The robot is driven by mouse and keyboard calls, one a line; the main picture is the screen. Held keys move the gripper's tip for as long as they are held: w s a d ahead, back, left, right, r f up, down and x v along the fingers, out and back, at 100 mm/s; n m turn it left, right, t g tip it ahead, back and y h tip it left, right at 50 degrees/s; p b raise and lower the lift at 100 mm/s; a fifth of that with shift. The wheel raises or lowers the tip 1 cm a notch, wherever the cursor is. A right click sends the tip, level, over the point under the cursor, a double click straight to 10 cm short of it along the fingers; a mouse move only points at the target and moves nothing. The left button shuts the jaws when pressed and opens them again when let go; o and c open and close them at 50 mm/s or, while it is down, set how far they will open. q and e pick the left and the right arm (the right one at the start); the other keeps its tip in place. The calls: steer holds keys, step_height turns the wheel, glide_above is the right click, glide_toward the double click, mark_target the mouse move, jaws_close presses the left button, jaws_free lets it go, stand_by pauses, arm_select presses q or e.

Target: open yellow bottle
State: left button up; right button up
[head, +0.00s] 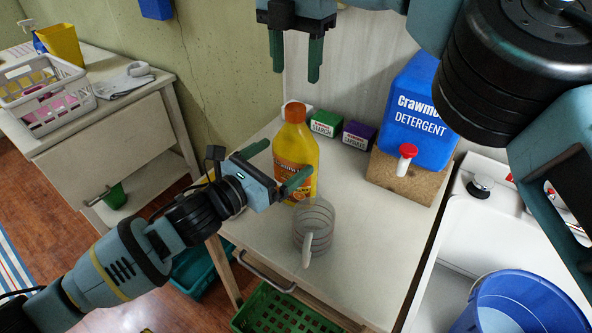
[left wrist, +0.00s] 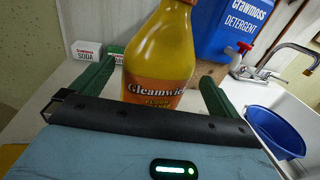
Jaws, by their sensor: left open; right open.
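The yellow bottle (head: 297,140) stands upright on the small white table, with an orange cap (head: 295,112) on top. In the left wrist view the yellow bottle (left wrist: 160,55) shows its orange label, and its cap is cut off by the top edge. My left gripper (head: 290,157) is open, its fingers pointing at the bottle's body, one on each side in the wrist view. Whether they touch it I cannot tell. My right gripper (head: 295,76) is open and empty above the bottle, fingers pointing down, apart from the cap.
A clear measuring jug (head: 314,228) stands just in front of the bottle. Small green (head: 325,122) and purple (head: 359,134) boxes stand behind it. A blue detergent container (head: 418,110) rests on a cork-like block to the right. Further right is a white sink with a blue bucket (head: 520,305).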

mark_target(286, 156)
arm_select(q)
steer(key=shift+x, duration=2.4)
steer(key=shift+c, duration=0.4)
steer(key=c, duration=1.6)
arm_select(e)
steer(key=m, duration=0.6)
steer(key=shift+m, duration=0.3)
steer(key=m, duration=0.6)
steer(key=shift+m, duration=0.4)
steer(key=shift+f, duration=0.1)
steer(key=shift+f, duration=3.9)
